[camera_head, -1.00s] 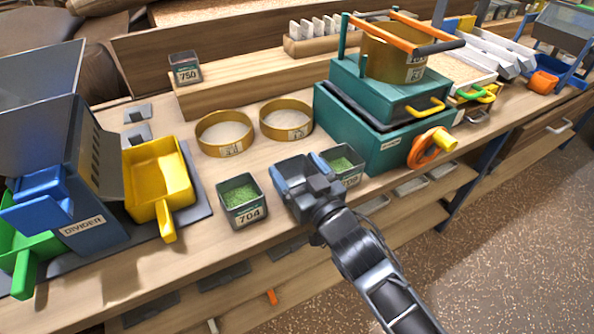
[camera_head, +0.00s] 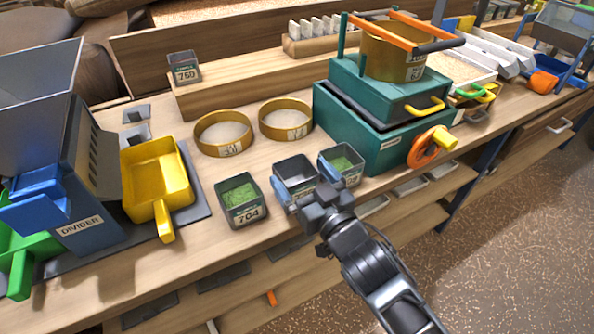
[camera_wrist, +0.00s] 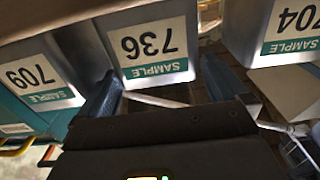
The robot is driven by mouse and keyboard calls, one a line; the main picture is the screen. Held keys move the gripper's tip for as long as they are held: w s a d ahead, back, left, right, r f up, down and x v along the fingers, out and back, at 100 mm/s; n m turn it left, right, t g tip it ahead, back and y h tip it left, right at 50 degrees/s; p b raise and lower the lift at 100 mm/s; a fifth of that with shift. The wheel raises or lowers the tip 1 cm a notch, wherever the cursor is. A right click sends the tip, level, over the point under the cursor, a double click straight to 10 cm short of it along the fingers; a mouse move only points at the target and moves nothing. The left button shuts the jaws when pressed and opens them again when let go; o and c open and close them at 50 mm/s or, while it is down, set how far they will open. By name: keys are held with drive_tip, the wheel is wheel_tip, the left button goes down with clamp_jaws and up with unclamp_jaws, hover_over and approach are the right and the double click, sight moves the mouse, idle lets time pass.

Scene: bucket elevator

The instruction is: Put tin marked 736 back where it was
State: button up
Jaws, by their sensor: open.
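The tin marked 736 (camera_wrist: 152,48) is in the middle of the wrist view, its label upside down there. In the head view this dark, seemingly empty tin (camera_head: 294,168) stands upright on the bench between the tin marked 704 (camera_head: 241,206) and the tin marked 709 (camera_head: 342,162), both holding green material. My gripper (camera_head: 312,198) is open at the front of tin 736, one finger towards each side of it. In the wrist view the fingers of my gripper (camera_wrist: 160,82) flank the lower part of the tin; contact cannot be told.
Two round sieves (camera_head: 224,147) stand behind the tins. A raised wooden shelf (camera_head: 235,88) carries a tin marked 750 or 760 (camera_head: 184,68). A teal machine (camera_head: 385,125) stands to the right, and a yellow scoop (camera_head: 158,178) and blue divider (camera_head: 75,200) to the left.

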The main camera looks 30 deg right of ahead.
drive_tip(key=s+b, duration=0.1)
drive_tip(key=s, duration=0.8)
drive_tip(key=shift+s, duration=0.15)
drive_tip(key=s+r+g, duration=0.2)
drive_tip(key=s+g, duration=0.1)
drive_tip(key=s, duration=2.5)
drive_tip(key=shift+s+r, duration=0.25)
drive_tip(key=shift+r, duration=0.15)
drive_tip(key=shift+c, duration=0.3)
